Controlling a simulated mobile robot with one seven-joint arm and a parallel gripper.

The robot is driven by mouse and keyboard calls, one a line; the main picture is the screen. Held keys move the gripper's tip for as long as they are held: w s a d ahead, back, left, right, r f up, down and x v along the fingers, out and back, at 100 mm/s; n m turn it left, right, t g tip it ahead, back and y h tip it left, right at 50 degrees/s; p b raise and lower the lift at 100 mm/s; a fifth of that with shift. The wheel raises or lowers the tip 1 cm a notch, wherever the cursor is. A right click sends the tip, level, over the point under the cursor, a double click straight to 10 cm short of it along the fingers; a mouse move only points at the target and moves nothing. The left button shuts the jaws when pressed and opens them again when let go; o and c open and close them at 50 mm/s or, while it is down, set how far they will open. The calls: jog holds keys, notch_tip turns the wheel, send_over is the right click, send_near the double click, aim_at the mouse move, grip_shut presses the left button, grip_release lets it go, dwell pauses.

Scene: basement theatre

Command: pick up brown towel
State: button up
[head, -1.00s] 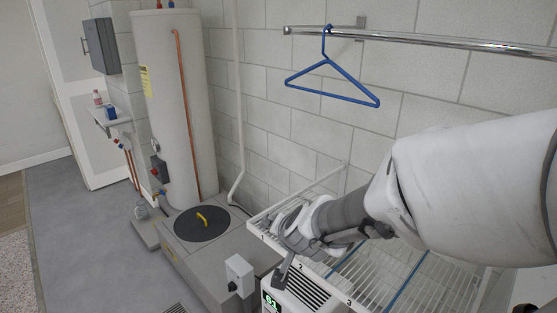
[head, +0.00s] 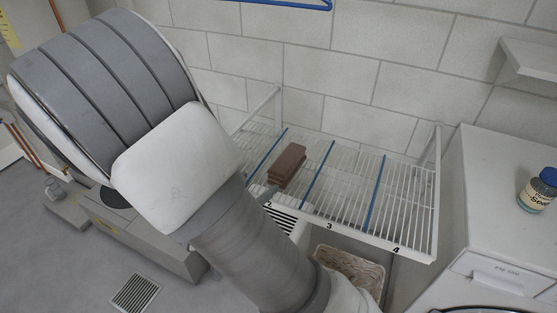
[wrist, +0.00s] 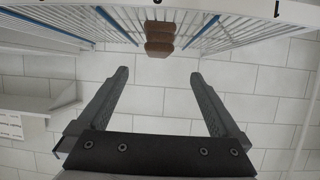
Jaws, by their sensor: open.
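The brown towel (head: 288,165) is a folded stack lying on a white wire rack (head: 345,205), between two blue divider strips, in the section marked 2. In the wrist view the towel (wrist: 160,38) shows at the top centre, on the rack. My gripper (wrist: 159,75) is open and empty in the wrist view. Its two dark fingers are spread apart, and the towel appears beyond the fingertips, roughly in line with the gap. They are not touching it.
Blue dividers split the rack, and upright posts (head: 438,150) rise at its back corners. A block wall (head: 350,85) stands close behind. A woven basket (head: 350,268) is under the rack. A white cabinet with a blue-capped bottle (head: 537,192) stands at the right. Floor shows at lower left.

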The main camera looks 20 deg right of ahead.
aim_at(286, 165)
jog(key=b+x, duration=0.5)
jog(key=x, duration=1.2)
jog(key=shift+d+f, duration=0.15)
jog(key=shift+d, duration=0.15)
jog(key=c, duration=1.4)
jog(key=shift+o, duration=0.2)
